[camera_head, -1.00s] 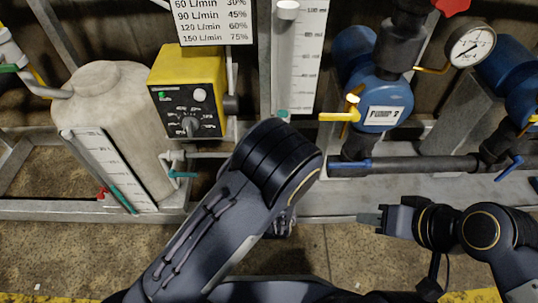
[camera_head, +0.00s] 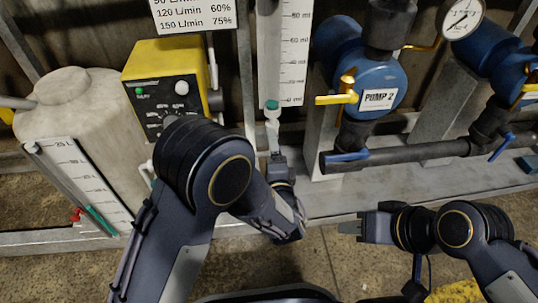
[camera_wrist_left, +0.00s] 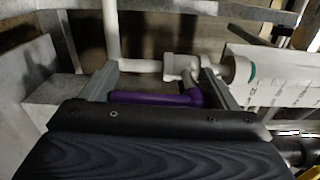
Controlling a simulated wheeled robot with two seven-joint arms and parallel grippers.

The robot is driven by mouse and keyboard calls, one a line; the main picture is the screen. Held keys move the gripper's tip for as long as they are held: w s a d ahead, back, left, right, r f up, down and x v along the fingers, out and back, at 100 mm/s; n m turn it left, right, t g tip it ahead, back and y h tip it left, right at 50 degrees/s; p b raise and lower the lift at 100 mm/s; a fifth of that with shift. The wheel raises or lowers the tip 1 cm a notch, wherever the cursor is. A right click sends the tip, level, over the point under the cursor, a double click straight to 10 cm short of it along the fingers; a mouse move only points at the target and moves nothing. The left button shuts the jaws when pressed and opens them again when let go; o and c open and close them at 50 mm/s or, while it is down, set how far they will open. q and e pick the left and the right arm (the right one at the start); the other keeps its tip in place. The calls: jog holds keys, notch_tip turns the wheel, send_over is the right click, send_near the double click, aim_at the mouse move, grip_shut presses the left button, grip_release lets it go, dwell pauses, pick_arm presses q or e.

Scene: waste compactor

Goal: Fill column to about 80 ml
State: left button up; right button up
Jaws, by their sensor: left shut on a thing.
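The clear column (camera_head: 269,60) stands upright beside a white scale plate (camera_head: 293,55) at the top middle of the head view. Teal shows only at its foot, near the lowest marks; I see no higher liquid level. My left gripper (camera_head: 276,155) is just below the column's foot, partly hidden by its own arm. In the left wrist view its fingers (camera_wrist_left: 160,90) are shut on a purple valve handle (camera_wrist_left: 155,97), beside a white valve body (camera_wrist_left: 182,66). My right gripper (camera_head: 350,227) is empty, its fingers seeming together, low at the right.
A yellow control box (camera_head: 165,75) and a pale tank (camera_head: 80,115) with its own gauge (camera_head: 85,185) stand left. The blue pump 2 (camera_head: 375,75), its yellow handle (camera_head: 337,99) and dark pipe (camera_head: 400,153) stand right. The floor (camera_head: 345,270) ahead is partly clear.

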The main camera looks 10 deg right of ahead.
pick_arm(q)
jog(key=shift+d+n, duration=0.1)
jog(key=shift+n, duration=0.2)
jog(key=o, duration=1.3)
jog(key=shift+s, duration=0.1)
jog(key=s+p, duration=0.2)
jog(key=s, duration=0.5)
jog(key=shift+s, duration=0.4)
